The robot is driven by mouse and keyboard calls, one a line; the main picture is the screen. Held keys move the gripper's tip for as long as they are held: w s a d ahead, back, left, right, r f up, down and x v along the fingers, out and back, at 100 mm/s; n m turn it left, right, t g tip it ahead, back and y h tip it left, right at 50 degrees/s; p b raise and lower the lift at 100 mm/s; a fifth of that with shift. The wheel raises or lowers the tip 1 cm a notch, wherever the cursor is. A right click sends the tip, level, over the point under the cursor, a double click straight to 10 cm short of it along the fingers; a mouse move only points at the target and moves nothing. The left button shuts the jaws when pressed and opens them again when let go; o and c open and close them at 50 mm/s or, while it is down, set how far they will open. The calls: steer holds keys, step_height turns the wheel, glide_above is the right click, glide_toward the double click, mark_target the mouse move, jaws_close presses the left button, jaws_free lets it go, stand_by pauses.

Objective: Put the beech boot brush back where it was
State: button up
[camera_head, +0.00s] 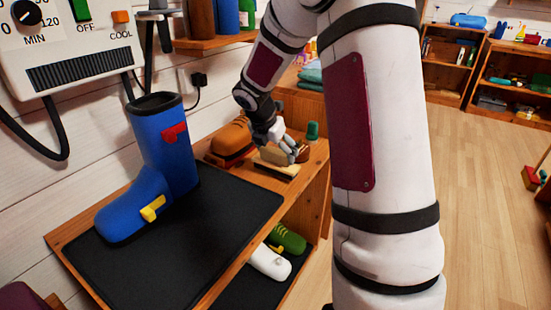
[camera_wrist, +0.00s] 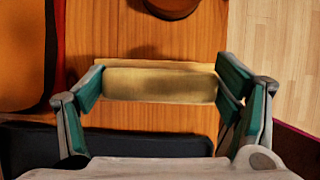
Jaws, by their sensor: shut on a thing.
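The beech boot brush (camera_head: 273,157) is a pale block at the right part of the wooden bench top, just beyond the black mat. In the wrist view the brush (camera_wrist: 160,85) lies crosswise between the fingers, with a thin paler strip along its far edge. My gripper (camera_head: 287,150) is shut on the brush; in the wrist view the gripper (camera_wrist: 161,82) has one green-padded finger at each end of it. The brush is at or close above the bench top; I cannot tell whether it touches. The fingers partly hide it in the head view.
A brown-orange shoe (camera_head: 231,139) stands left of the brush. A round brown item (camera_wrist: 172,6) and a green item (camera_head: 313,130) are beyond it. A blue boot (camera_head: 160,170) stands on the black mat (camera_head: 220,220). The bench's open edge is right.

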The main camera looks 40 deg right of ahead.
steer(key=shift+f, duration=0.7)
steer(key=shift+f+b, duration=0.2)
steer(key=shift+b, duration=0.1)
steer(key=o, duration=1.5)
